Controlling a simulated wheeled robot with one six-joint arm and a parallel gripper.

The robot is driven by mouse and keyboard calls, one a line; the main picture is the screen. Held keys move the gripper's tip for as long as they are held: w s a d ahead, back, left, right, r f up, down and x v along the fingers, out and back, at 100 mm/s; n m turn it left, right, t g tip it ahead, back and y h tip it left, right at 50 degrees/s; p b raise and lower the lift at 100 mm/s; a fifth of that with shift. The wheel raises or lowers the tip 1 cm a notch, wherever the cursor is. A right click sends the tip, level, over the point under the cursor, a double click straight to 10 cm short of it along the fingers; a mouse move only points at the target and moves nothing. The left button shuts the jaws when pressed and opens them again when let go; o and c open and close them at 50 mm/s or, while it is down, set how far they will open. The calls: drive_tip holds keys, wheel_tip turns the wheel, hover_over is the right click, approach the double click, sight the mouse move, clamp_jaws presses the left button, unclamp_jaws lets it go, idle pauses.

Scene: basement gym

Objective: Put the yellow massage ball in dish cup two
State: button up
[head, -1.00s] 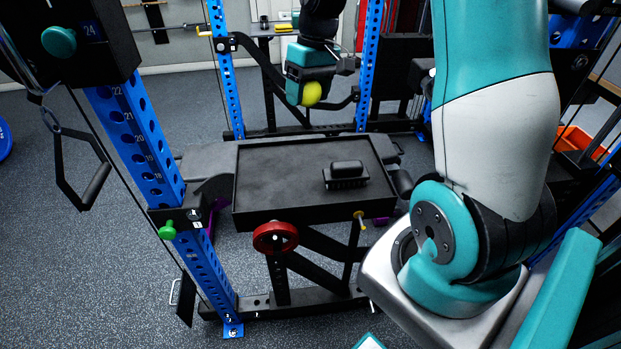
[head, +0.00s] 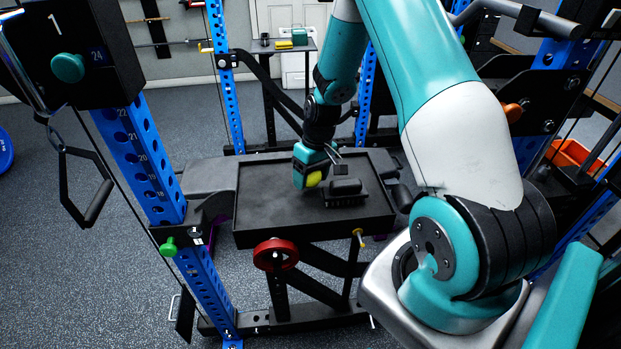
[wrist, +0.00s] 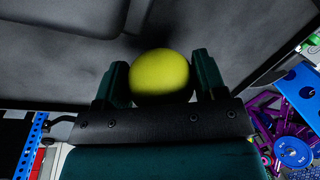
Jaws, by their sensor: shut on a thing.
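The yellow massage ball (head: 314,179) is in my gripper (head: 309,174), low over the black tray, left of a black block-like object. In the wrist view the ball (wrist: 160,72) sits between the two fingers of my gripper (wrist: 161,76), which are shut on it. A dark shadow lies on the grey surface just beyond the ball there. The black tray (head: 262,220) has a raised rim and a mostly bare floor. I cannot make out a dish with numbered cups in either view.
The black block-like object (head: 345,191) stands in the tray close to the right of my gripper. Blue rack posts (head: 150,150) rise at the left and behind. A red knob (head: 275,254) is below the tray's front. The tray's left part is clear.

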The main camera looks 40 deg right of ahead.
drive_tip(key=shift+f, duration=0.6)
drive_tip(key=shift+f, duration=0.1)
drive_tip(key=o, duration=1)
